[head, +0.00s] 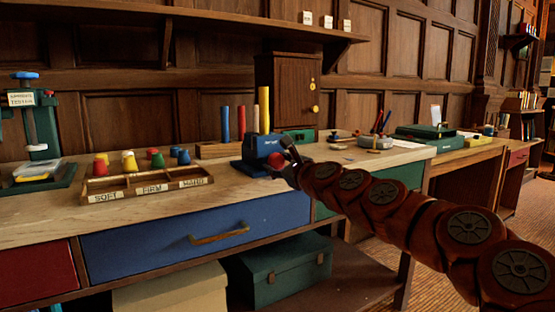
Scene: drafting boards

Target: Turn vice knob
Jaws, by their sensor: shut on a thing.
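A small blue vice (262,148) stands on the wooden workbench near its front edge, in the middle of the head view. Its red knob (276,160) faces the front right. My gripper (284,162) reaches in from the right and is shut on the red knob. The fingers partly cover the knob, and its exact turn angle cannot be told. My dark red arm runs from the lower right up to the vice.
A compartment tray (148,187) with several coloured pegs behind it sits left of the vice. A green tester stand (37,140) is at far left. Upright coloured rods (241,123) stand behind the vice. A blue drawer (195,235) lies below the bench top.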

